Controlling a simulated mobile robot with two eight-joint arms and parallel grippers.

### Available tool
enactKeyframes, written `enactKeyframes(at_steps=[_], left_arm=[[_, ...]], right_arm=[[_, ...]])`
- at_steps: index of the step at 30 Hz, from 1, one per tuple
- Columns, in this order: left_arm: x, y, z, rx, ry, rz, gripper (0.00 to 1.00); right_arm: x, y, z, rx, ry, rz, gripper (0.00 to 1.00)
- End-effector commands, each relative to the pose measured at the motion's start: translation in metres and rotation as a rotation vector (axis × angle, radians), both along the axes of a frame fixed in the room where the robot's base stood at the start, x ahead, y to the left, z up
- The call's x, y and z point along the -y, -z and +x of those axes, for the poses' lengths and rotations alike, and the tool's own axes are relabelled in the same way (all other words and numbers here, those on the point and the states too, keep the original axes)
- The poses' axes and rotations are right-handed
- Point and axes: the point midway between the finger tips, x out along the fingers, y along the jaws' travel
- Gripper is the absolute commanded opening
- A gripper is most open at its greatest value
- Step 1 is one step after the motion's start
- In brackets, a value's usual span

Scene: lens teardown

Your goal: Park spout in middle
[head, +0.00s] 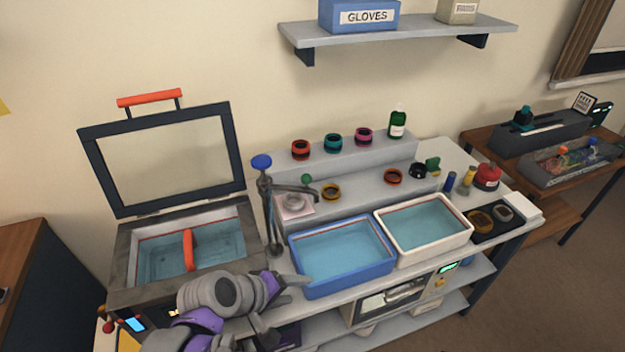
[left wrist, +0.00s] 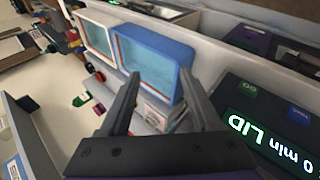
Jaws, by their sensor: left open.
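The grey spout (head: 290,188) belongs to a tap post with a blue knob (head: 262,162), standing between the open-lidded tank and the blue basin. The spout arm reaches right from the post, with its end near the back left corner of the blue basin (head: 343,284). My left gripper (head: 283,308) is open and empty in front of the post, low and near the blue basin's front left corner. In the left wrist view its two fingers (left wrist: 160,92) are apart with nothing between them; I cannot make out the spout there. My right gripper is not in view.
The grey tank (head: 128,262) with its lid (head: 170,155) raised stands left, with a red handle (head: 189,250) inside. A white basin (head: 388,232) adjoins the blue one. Coloured rings sit on the stepped riser (head: 355,190) behind. The control panel (left wrist: 270,125) shows close by.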

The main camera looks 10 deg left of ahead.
Motion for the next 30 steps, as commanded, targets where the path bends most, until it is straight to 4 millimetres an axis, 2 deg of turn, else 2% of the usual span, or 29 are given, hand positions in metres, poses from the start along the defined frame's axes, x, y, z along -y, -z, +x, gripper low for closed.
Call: enactKeyframes(at_steps=[1,5,9,12,15,20,25,30], left_arm=[[0.003,-0.002,0.017,-0.024,-0.104,-0.158,0.64],[0.004,-0.031,0.065,-0.085,-0.350,-0.597,0.64],[-0.015,-0.066,0.112,-0.158,-0.547,-1.047,0.64],[-0.034,-0.086,0.136,-0.205,-0.630,-1.301,0.64],[-0.050,-0.100,0.151,-0.238,-0.673,-1.473,0.64],[-0.059,-0.110,0.161,-0.264,-0.692,-1.583,0.64],[-0.047,-0.111,0.179,-0.268,-0.689,-1.586,0.64],[-0.029,-0.112,0.207,-0.268,-0.688,-1.584,0.64]], right_arm=[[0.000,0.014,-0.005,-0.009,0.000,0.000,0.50],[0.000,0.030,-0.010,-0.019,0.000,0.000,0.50],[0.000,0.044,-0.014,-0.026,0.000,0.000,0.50],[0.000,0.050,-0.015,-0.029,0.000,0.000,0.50],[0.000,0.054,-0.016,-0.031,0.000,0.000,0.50],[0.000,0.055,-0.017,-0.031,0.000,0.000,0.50],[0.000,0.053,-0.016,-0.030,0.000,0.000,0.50],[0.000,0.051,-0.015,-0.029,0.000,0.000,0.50]])
